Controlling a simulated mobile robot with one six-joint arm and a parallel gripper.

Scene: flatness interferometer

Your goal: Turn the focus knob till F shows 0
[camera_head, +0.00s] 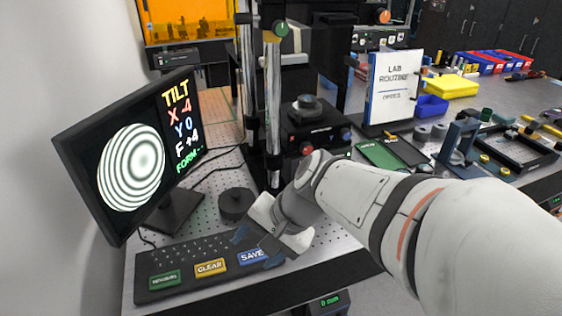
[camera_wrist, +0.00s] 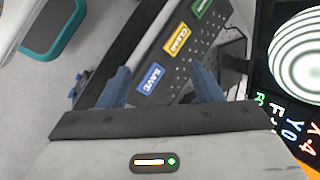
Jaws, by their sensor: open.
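The monitor (camera_head: 135,150) at left shows concentric rings and reads "X -4", "Y 0", "F +4". It shows partly at the right of the wrist view (camera_wrist: 285,60). Near the instrument stand are a red knob (camera_head: 306,148), a blue knob (camera_head: 346,134), a green knob (camera_head: 280,28) and an orange knob (camera_head: 384,17). I cannot tell which is the focus knob. My gripper (camera_head: 256,247) is open and empty, its blue fingers pointing down over the button panel by the SAVE button (camera_head: 252,256). In the wrist view the fingers (camera_wrist: 160,85) frame SAVE (camera_wrist: 151,77).
The button panel (camera_head: 215,262) also carries a yellow CLEAR button (camera_head: 211,267) and a green button (camera_head: 165,279). A black round piece (camera_head: 236,203) stands behind it. Metal posts (camera_head: 272,100) rise in the middle. A sign (camera_head: 393,88), trays and parts fill the right.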

